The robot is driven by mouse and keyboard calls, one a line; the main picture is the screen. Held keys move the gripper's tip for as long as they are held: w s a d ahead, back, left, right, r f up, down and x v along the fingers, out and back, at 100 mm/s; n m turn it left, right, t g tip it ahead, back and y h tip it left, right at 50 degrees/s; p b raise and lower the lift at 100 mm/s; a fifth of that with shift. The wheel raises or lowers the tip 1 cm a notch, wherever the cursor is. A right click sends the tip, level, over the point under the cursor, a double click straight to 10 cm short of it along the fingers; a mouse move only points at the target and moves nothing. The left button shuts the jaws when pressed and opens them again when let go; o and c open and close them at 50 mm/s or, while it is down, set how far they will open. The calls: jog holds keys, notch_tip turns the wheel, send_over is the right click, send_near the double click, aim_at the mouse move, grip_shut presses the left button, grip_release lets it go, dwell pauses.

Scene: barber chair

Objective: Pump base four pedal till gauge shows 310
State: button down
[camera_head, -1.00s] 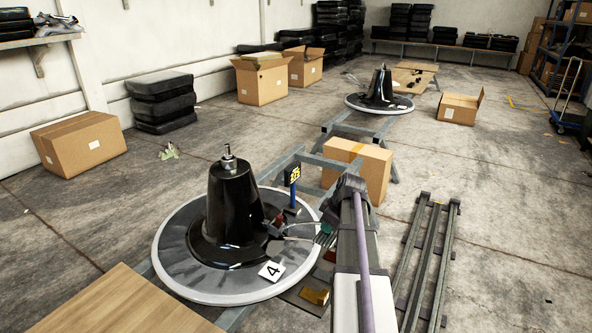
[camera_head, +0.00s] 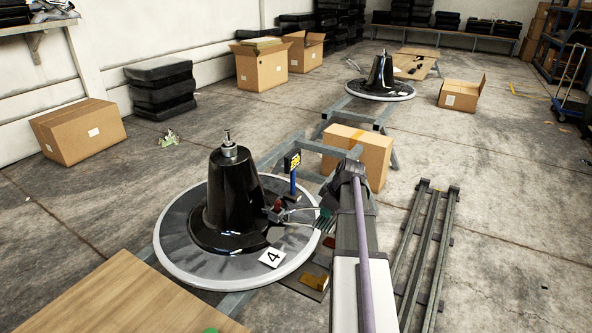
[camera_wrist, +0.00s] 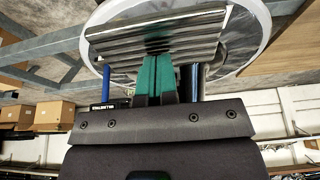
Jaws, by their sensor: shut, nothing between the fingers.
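Base four (camera_head: 228,200) is a glossy black cone on a round grey disc, with a white card marked 4 (camera_head: 271,257) on it. A metal stem stands at its top. Its pedal lever reaches right from the cone, and its ribbed grey pedal plate (camera_wrist: 205,38) fills the upper middle of the wrist view. The gauge (camera_head: 292,161) is a small black display with yellow digits on a blue post, too small to read surely. My gripper (camera_head: 326,222) is shut and empty at the pedal's outer end. Its green fingers (camera_wrist: 155,75) overlap the plate; contact is unclear.
A cardboard box (camera_head: 358,157) stands behind my arm. Grey rails (camera_head: 428,250) lie on the floor to the right. A wooden board (camera_head: 130,300) is at the front left. A second black base (camera_head: 381,78) stands farther back. Open floor lies to the right.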

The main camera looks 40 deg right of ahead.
aim_at(333, 220)
jog(key=f+b, duration=0.3)
jog(key=s+f+b, duration=0.1)
jog(key=f, duration=0.1)
jog(key=shift+d+f, duration=0.25)
jog(key=r+p, duration=0.3)
jog(key=w+r+p, duration=0.1)
jog(key=r+p, duration=0.3)
jog(key=w+a+r+p, duration=0.1)
jog(key=r+p, duration=0.2)
jog(key=r, duration=0.1)
jog(key=shift+f, duration=0.3)
jog(key=f+b, duration=0.3)
jog(key=s+f+b, duration=0.1)
jog(key=f+b, duration=0.3)
jog(key=s+d+f+b, duration=0.1)
jog(key=f+b, duration=0.2)
jog(key=shift+f, duration=0.15)
jog(key=r+p, duration=0.3)
jog(key=w+r+p, duration=0.1)
jog(key=r+p, duration=0.3)
jog(key=w+a+r+p, duration=0.1)
jog(key=r+p, duration=0.2)
jog(key=shift+r, duration=0.35)
jog(key=shift+f, duration=0.2)
